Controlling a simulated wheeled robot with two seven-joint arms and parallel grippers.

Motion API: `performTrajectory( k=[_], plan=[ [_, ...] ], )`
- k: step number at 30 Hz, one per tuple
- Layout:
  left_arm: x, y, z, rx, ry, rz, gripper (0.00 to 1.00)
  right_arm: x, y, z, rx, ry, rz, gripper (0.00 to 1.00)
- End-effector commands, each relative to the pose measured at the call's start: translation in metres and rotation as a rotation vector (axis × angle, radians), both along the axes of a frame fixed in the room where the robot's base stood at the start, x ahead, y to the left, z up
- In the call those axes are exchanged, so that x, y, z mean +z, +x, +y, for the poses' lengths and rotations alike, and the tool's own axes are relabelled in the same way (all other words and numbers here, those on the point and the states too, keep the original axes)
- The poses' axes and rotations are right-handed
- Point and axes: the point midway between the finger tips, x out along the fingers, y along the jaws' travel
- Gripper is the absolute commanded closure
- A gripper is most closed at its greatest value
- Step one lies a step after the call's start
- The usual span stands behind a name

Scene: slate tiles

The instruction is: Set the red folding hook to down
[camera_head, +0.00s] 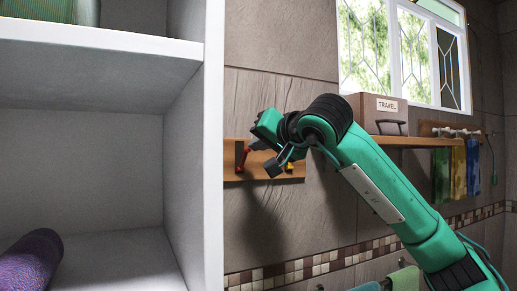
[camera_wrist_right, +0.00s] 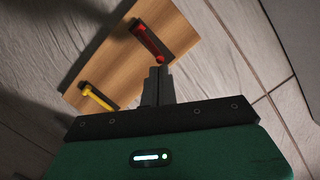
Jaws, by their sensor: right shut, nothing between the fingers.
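The red folding hook (camera_head: 242,161) is on a wooden board (camera_head: 237,176) fixed to the tiled wall. In the right wrist view, the red hook (camera_wrist_right: 149,40) is a bar on a dark plate. One end lies close to my fingertips; I cannot tell whether they touch it. How far it is folded is not clear. My right gripper (camera_head: 264,157) is in front of the board, just right of the red hook. In the right wrist view, the gripper (camera_wrist_right: 158,70) is shut and empty. My left gripper is not in view.
A yellow hook (camera_head: 289,167) is on the same board, right of the red one. A white shelf unit (camera_head: 213,150) stands close on the left, holding a purple roll (camera_head: 28,262). A shelf with a TRAVEL case (camera_head: 366,110) is at the right, near hanging towels (camera_head: 458,170).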

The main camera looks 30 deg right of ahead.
Motion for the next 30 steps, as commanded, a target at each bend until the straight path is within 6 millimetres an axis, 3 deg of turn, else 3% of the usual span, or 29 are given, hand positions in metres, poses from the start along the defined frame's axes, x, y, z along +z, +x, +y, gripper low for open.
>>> performTrajectory(
  k=[12,30],
  plan=[
    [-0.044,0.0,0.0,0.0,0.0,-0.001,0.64,-0.025,-0.013,0.001,0.0,-0.005,-0.098,1.0],
    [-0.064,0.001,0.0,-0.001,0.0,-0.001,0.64,-0.053,-0.021,0.002,0.001,-0.007,-0.094,1.0]
  ],
)
